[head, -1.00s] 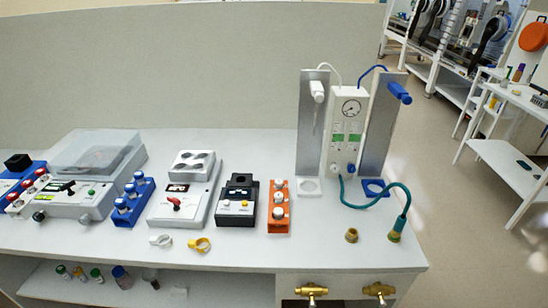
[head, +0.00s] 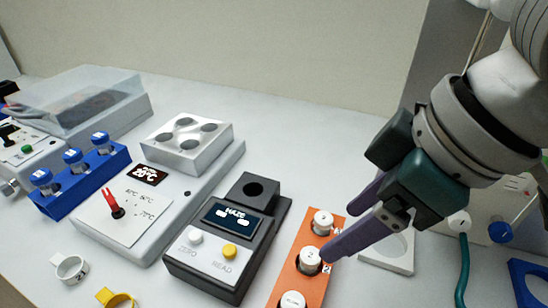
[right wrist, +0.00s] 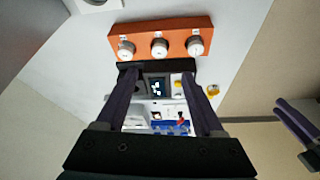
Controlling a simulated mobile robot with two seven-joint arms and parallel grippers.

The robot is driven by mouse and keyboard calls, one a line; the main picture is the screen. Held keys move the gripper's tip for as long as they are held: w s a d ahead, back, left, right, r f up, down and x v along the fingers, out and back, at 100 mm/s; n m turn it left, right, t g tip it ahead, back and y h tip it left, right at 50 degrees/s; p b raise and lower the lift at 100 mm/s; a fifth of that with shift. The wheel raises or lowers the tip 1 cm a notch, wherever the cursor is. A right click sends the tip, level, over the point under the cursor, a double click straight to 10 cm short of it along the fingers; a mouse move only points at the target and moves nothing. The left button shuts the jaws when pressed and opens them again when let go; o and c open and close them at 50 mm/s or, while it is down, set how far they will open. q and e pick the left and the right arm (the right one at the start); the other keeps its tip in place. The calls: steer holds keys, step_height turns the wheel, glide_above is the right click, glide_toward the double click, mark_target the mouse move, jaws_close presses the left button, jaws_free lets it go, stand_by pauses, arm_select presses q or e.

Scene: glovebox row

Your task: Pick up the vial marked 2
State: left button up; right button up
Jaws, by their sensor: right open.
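An orange rack (head: 290,268) holds three white-capped vials in a row: a far one (head: 322,222), a middle one (head: 309,260) and a near one (head: 292,301). Their cap marks are too small to read surely. My right gripper (head: 338,232) is open and empty, its purple fingers by the far and middle vials; I cannot tell whether they touch. In the right wrist view the orange rack (right wrist: 180,32) lies beyond the open fingertips (right wrist: 158,73). A dark purple part at the right edge there looks like my left gripper (right wrist: 298,122); its jaw state is unclear.
A dark meter (head: 222,255) stands left of the orange rack. Further left are a white stirrer-like device (head: 120,228) and a blue rack (head: 88,187) with blue-capped vials. A white ring holder (head: 375,262) is right of the orange rack. Rings lie near the front.

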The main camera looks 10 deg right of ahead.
mark_target(312, 256)
steer(key=x, duration=0.3)
steer(key=shift+s+a+f, duration=0.2)
steer(key=shift+a+f, duration=0.15)
steer(key=shift+f, duration=0.05)
steer(key=x, duration=0.3)
steer(key=b+x, duration=0.1)
steer(key=x, duration=0.1)
steer(key=shift+w+d+f, duration=0.25)
steer(key=shift+d+f, duration=0.05)
steer(key=shift+f, duration=0.05)
steer(key=shift+c, duration=0.4)
jaws_close()
